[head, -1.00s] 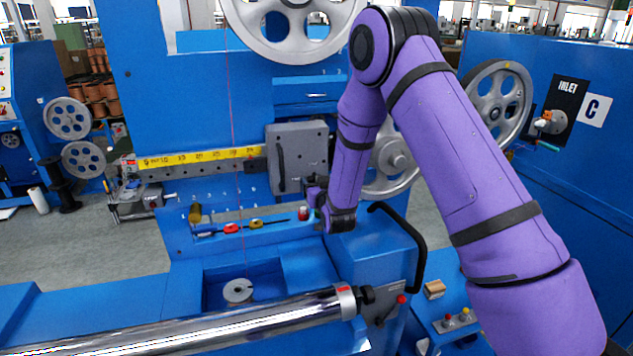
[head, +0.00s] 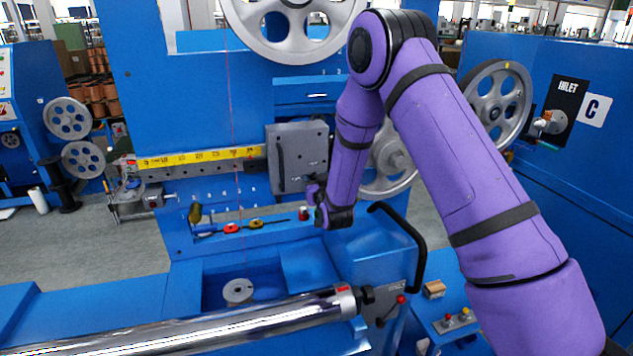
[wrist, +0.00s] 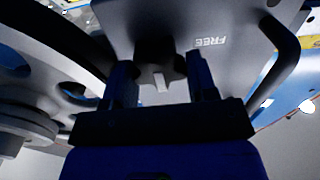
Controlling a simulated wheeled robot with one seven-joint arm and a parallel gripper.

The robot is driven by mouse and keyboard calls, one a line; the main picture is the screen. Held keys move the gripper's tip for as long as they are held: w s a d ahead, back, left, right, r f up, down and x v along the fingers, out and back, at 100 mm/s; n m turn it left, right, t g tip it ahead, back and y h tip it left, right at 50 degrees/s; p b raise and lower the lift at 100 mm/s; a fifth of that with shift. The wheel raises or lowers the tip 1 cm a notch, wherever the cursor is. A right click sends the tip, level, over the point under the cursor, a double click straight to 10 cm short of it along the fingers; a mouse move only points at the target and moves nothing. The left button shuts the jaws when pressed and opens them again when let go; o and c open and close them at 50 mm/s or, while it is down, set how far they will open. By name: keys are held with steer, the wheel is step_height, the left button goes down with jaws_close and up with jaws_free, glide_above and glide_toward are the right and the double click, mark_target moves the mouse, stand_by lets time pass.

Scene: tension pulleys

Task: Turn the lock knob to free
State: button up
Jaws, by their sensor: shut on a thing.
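The dark lock knob (wrist: 150,66) shows in the wrist view on a grey plate, with a pale pointer mark (wrist: 160,83) facing down in the picture. The word FREE (wrist: 209,41) is printed on the plate, up and right of the knob. My gripper (wrist: 161,76) has one finger on each side of the knob and is shut on it. In the head view my gripper (head: 314,194) is at the lower right of the grey carriage box (head: 297,157). The knob is hidden there.
A dark bar handle (wrist: 275,62) curves beside the plate at right, and a large pulley (wrist: 40,90) is close at left. In the head view a yellow scale (head: 200,157) runs left of the box. A black curved handle (head: 415,245) stands below right of my wrist.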

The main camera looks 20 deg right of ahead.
steer(key=shift+a+f+n, duration=0.1)
steer(key=shift+f+n, duration=0.05)
steer(key=shift+n, duration=2.8)
steer(key=shift+a+f+n, duration=0.1)
steer(key=shift+f+n, duration=0.05)
steer(key=shift+n, duration=2.85)
steer(key=shift+a+f+n, duration=0.1)
steer(key=shift+f+n, duration=0.05)
steer(key=shift+n, duration=2.8)
steer(key=o, duration=0.9)
steer(key=shift+s, duration=0.15)
